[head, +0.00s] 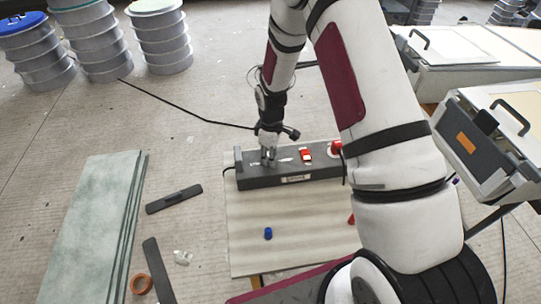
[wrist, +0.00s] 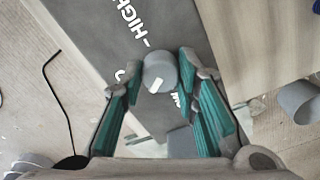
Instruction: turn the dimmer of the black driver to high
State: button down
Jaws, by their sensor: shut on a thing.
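The black driver (head: 262,180) is a long dark box lying on a pale board, with a label on its front side. Its dimmer is a round grey knob (wrist: 160,70) with a white mark on the side toward the bottom of the wrist view. White lettering reading HIGH (wrist: 130,18) is printed on the driver above the knob; other letters around it are partly hidden. My gripper (head: 268,160) points down over the left part of the driver. In the wrist view its teal-padded fingers (wrist: 160,76) are closed on the knob's two sides.
A red switch (head: 305,155) and a red button (head: 335,147), partly behind my arm, sit right of my gripper. A blue piece (head: 268,233) stands on the board (head: 300,250). Glass sheets (head: 95,215) and dark bars (head: 174,199) lie left. Drums (head: 160,40) stand behind.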

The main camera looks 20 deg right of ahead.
jog(key=m+b, duration=0.1)
jog(key=m, duration=0.5)
jog(key=shift+m, duration=0.3)
jog(key=m+b, duration=0.1)
jog(key=m, duration=1.1)
jog(key=shift+m+b, duration=0.3)
jog(key=m, duration=0.5)
jog(key=shift+m, duration=0.3)
jog(key=c, duration=2.4)
grip_release()
jog(key=c, duration=1.2)
grip_release()
jog(key=shift+r, duration=0.1)
